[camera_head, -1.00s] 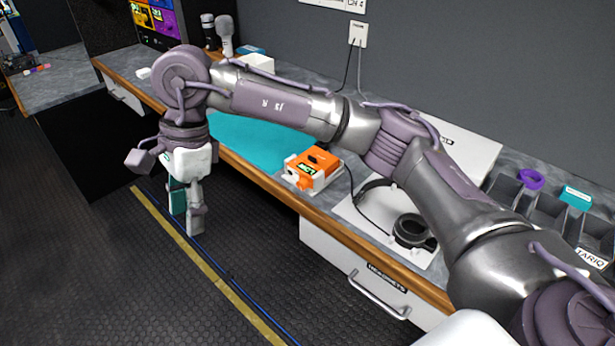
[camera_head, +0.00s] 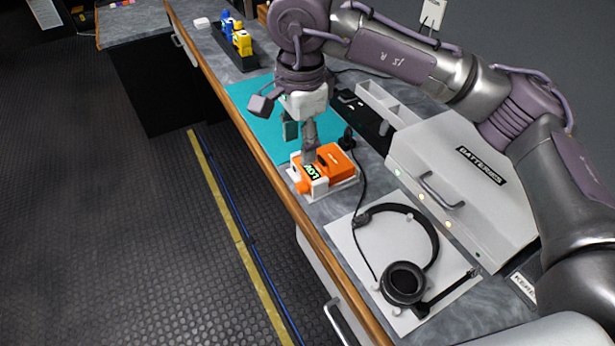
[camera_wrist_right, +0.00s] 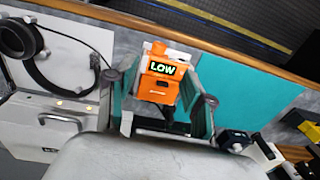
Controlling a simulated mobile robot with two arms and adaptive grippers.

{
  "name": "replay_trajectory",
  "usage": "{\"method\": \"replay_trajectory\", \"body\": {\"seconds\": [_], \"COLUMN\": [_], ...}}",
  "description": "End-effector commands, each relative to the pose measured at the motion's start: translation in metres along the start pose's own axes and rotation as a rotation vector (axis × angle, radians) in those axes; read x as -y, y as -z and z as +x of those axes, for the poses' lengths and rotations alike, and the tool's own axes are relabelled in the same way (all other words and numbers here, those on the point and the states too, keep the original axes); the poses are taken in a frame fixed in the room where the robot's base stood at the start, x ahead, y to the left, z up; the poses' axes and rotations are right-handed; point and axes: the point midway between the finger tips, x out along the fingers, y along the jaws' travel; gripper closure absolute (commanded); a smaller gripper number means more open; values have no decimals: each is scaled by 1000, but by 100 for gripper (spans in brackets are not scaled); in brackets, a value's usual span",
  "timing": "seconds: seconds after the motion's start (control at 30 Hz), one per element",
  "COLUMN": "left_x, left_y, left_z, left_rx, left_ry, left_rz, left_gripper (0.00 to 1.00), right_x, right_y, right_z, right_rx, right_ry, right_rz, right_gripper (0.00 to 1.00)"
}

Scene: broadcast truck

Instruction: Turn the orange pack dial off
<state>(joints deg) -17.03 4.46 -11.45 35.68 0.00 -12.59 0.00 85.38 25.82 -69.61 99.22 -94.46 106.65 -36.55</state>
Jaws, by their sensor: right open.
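The orange pack (camera_head: 340,160) sits in a white holder on the counter, at the front edge of the teal mat, with a green LOW display (camera_head: 311,173). It also shows in the right wrist view (camera_wrist_right: 158,88), below the open fingers and between them. My right gripper (camera_head: 299,145) is open, points down just above the pack and holds nothing. I cannot tell whether a finger touches the pack. My left gripper is not in view.
A headset (camera_head: 404,282) lies on a white sheet (camera_head: 355,240) nearer me. A white BATTERIES case (camera_head: 450,150) stands behind. Blue and yellow items (camera_head: 241,42) stand on a black base farther left. The teal mat (camera_head: 255,115) is largely clear. A black cable runs beside the pack.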

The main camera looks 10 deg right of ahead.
Motion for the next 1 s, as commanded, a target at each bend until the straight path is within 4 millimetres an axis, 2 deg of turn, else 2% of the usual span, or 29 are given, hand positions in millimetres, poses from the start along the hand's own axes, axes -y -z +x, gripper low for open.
{"method": "replay_trajectory", "body": {"seconds": [0.2, 0.5, 0.7, 1.0], "left_x": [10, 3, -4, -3], "left_y": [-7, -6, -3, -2], "left_z": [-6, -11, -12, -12], "left_rx": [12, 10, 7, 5], "left_ry": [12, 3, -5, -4], "left_rz": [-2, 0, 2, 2], "left_gripper": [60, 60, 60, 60], "right_x": [-1, -1, 0, 0], "right_y": [0, 0, 0, 0], "right_z": [47, 101, 116, 118], "right_rx": [1, 1, 1, 1], "right_ry": [-5, -3, -1, 0], "right_rz": [2, 2, 1, 0], "right_gripper": [48, 48, 48, 48]}}
